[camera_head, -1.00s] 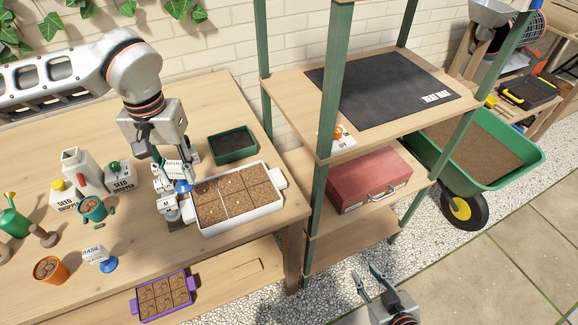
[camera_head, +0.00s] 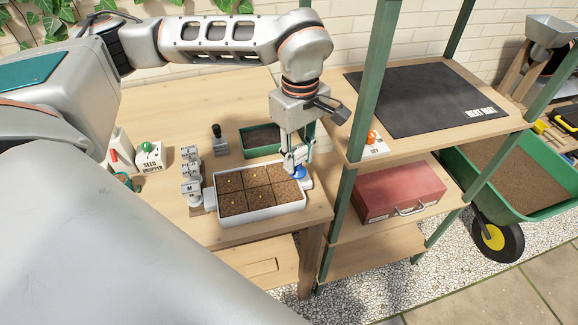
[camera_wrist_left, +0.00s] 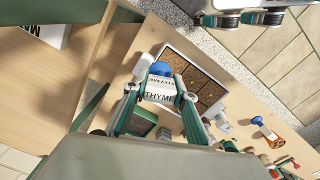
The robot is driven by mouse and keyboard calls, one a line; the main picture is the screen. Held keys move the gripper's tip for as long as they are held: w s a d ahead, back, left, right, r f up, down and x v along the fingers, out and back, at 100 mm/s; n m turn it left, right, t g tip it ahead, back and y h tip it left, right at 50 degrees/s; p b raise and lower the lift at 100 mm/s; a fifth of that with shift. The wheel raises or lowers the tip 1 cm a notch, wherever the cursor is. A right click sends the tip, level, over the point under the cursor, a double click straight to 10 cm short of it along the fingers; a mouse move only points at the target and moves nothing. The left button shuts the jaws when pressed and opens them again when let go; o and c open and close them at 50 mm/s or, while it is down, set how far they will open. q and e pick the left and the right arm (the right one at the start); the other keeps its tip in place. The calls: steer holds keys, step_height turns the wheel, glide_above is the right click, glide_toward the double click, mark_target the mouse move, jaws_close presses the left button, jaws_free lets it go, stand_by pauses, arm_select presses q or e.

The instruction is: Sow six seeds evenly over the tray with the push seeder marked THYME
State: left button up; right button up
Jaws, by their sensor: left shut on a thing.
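My left gripper (camera_head: 297,158) is shut on the push seeder, over the right end of the white tray (camera_head: 257,217). The seeder's blue end (camera_head: 299,172) points down by the tray's right rim; I cannot tell whether it touches. In the left wrist view, the white seeder (camera_wrist_left: 158,90) reads THYME and sits between the fingertips (camera_wrist_left: 160,99), its blue part beyond the label. The tray's soil (camera_head: 258,188) is divided into several cells, with small pale specks on some. The left wrist view also shows this soil (camera_wrist_left: 195,80), partly hidden by the gripper.
A green box of dark soil (camera_head: 262,138) stands behind the tray. A green shelf post (camera_head: 352,130) rises close to my gripper's right. My arm hides the front left.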

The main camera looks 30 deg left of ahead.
arm_select(q)
steer(key=n, duration=0.5)
steer(key=shift+s+a+f+n+b, duration=0.25)
steer(key=shift+s+f+n+b, duration=0.05)
steer(key=shift+f+n+b, duration=0.1)
steer(key=n, duration=0.4)
steer(key=shift+s+a+f+n+b, duration=0.15)
steer(key=shift+s+n+b, duration=0.1)
steer(key=shift+n+b, duration=0.15)
steer(key=n, duration=0.5)
steer(key=shift+s+a+f+b, duration=0.2)
steer(key=shift+s+f+b, duration=0.1)
steer(key=shift+b, duration=0.05)
steer(key=n, duration=0.3)
steer(key=shift+s+a+f+n, duration=0.15)
steer(key=shift+s+n, duration=0.05)
steer(key=shift+n, duration=0.2)
steer(key=shift+f+b, duration=0.85)
steer(key=shift+f, duration=0.5)
